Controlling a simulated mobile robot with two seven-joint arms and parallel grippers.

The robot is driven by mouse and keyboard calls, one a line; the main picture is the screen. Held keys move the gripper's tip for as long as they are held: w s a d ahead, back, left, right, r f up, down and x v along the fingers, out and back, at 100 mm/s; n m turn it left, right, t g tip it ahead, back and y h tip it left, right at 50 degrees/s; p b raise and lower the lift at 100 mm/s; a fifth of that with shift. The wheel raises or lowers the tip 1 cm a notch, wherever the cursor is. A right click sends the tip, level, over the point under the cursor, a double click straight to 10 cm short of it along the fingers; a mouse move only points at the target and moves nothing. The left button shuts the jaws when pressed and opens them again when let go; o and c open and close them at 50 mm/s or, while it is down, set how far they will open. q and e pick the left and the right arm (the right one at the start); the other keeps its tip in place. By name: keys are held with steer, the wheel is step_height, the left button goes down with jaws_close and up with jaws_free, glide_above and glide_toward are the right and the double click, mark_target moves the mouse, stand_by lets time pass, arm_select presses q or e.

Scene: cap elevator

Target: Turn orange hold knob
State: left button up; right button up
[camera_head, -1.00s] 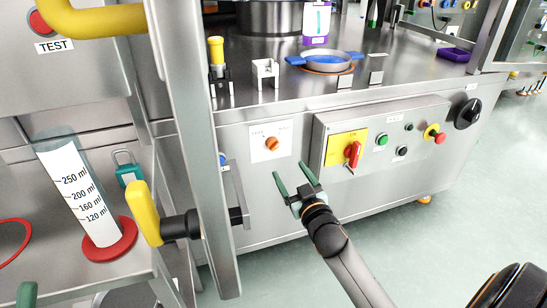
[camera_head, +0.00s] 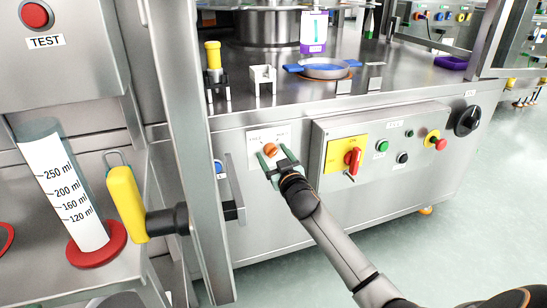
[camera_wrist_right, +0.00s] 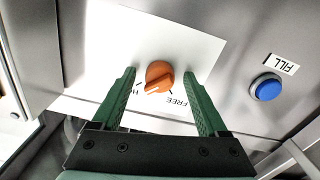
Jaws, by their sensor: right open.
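The orange hold knob (camera_head: 271,150) sits on a white label plate (camera_head: 254,137) on the steel cabinet front. In the right wrist view the knob (camera_wrist_right: 158,76) shows between the two green fingers, with "FREE" and a partly hidden word printed on the plate (camera_wrist_right: 190,60). My right gripper (camera_head: 271,158) is open, its fingertips on either side of the knob. In the right wrist view the gripper (camera_wrist_right: 163,84) has gaps between both fingers and the knob. My left gripper is not in view.
A blue FILL button (camera_wrist_right: 267,87) is beside the plate. A control panel with a red switch (camera_head: 353,158) on yellow stands to the right. A steel post (camera_head: 190,150) and a yellow handle (camera_head: 127,203) stand to the left.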

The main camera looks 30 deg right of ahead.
jaws_close()
stand_by(0.6)
